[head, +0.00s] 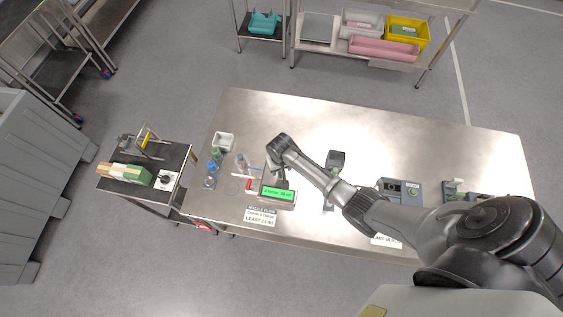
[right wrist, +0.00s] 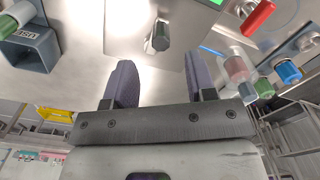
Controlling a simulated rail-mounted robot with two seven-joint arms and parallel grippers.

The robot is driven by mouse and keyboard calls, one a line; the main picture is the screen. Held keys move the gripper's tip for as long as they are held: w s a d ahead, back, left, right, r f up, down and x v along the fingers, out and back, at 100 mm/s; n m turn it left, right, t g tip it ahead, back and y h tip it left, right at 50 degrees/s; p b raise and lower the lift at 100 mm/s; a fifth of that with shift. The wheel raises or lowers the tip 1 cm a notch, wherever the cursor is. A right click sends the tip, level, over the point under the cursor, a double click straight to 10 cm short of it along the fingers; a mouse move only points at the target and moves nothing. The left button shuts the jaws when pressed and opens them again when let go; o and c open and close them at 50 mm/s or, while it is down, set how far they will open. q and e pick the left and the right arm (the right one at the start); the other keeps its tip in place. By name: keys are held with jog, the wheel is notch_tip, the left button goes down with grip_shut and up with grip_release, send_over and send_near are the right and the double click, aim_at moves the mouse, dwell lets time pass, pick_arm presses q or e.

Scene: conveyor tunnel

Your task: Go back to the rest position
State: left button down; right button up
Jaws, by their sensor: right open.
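My right arm reaches in from the right in the head view. Its gripper (head: 277,168) is over the left part of the steel table (head: 370,135), beside a device with a lit green display (head: 277,192). In the right wrist view my right gripper (right wrist: 157,60) has its two dark fingers apart and nothing between them. A small greenish-grey vial (right wrist: 160,36) stands beyond the fingertips, apart from them. My left gripper is not in view.
Bottles with green and blue caps (head: 212,168) and a white tray (head: 223,141) are at the table's left. A dark cart (head: 175,160) stands left of the table. A grey-blue unit (head: 400,190) sits to the right. The table's back is clear.

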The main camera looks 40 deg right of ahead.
dwell(0.6)
jog(key=shift+s+n, duration=0.15)
jog(key=shift+n, duration=0.45)
jog(key=w+a+r+n+t, duration=0.1)
jog(key=w+r+n+t, duration=0.15)
jog(key=r, duration=0.45)
jog(key=w+a+r+n+t, duration=0.1)
jog(key=w+r+n, duration=0.15)
jog(key=r, duration=0.55)
jog(key=s+a+r+t, duration=0.3)
jog(key=s+r, duration=0.1)
jog(key=r, duration=0.5)
jog(key=s+a+r, duration=0.2)
jog(key=s, duration=1)
jog(key=s+f+g, duration=0.1)
jog(key=s+f, duration=0.2)
jog(key=s, duration=0.4)
jog(key=s+f+g, duration=0.2)
jog(key=s+f, duration=0.2)
jog(key=s, duration=0.3)
jog(key=shift+a+f+n, duration=0.3)
jog(key=shift+a, duration=0.05)
